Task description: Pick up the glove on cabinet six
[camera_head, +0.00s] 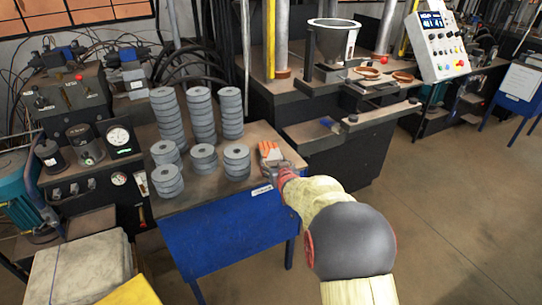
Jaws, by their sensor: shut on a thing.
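An orange and pale glove (267,149) shows at the right end of a blue-fronted cabinet top (207,189). My gripper (274,165) is at the glove's near end, shut on it. The fingers are small and partly hidden by my wrist and arm, which reach in from the lower right. I cannot tell whether the glove touches the top or is just above it. A small white label (262,190) is on the cabinet's front edge; its text is too small to read.
Stacks of grey flap discs (202,114) stand on the cabinet top left of the glove. A dark machine with a hopper (333,40) stands behind right, and a control box (437,46) beyond it. Gauges and valves crowd the left. Floor (450,200) at right is clear.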

